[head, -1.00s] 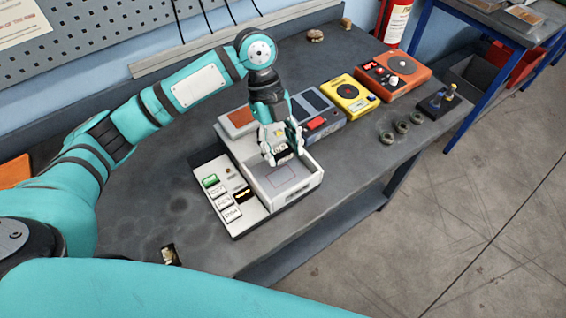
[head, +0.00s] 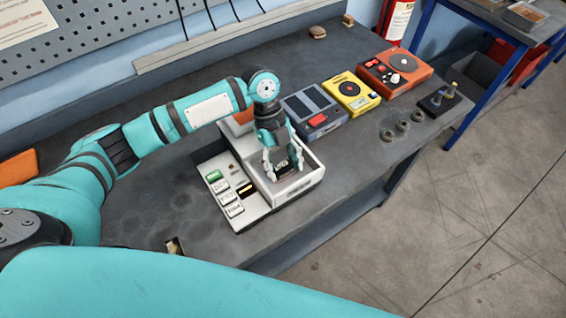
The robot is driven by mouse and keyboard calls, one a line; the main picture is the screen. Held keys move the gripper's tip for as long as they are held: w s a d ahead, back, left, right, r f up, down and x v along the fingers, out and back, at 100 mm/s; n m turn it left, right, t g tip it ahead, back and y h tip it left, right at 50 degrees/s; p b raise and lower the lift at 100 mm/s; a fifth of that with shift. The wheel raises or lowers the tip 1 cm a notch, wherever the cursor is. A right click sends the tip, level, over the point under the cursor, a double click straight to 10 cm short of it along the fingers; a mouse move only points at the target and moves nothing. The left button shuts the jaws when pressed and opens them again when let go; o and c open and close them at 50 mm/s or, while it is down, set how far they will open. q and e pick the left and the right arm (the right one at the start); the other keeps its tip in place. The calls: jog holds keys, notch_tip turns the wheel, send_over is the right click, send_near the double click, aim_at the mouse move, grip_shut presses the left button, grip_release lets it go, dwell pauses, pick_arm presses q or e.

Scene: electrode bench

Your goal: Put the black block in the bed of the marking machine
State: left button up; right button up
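The white marking machine (head: 303,187) stands on the bench, with a control panel of buttons on its left side. Its bed (head: 303,175) is an open, walled recess. My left gripper (head: 283,169) points down into the bed. Its fingers are around a small black block (head: 285,167), which appears low in the recess. I cannot tell whether the block touches the bed floor. The fingers and the gripper body hide part of the block and the back of the bed. My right gripper is not in view.
A grey-blue device (head: 314,116), a yellow device (head: 350,92) and an orange device (head: 395,69) stand in a row behind and to the right. Several dark rings (head: 402,126) and a small black stand (head: 438,101) lie near the bench's right edge. The front left bench is mostly clear.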

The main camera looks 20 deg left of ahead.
pick_arm(q)
jog(key=shift+o, duration=1.4)
jog(key=shift+r, duration=0.15)
jog(key=shift+w+a+r, duration=0.1)
jog(key=shift+w+r, duration=0.05)
jog(key=shift+r, duration=0.1)
jog(key=b+v, duration=0.3)
jog(key=v, duration=0.8)
jog(key=shift+r, duration=0.2)
jog(key=shift+a, duration=0.1)
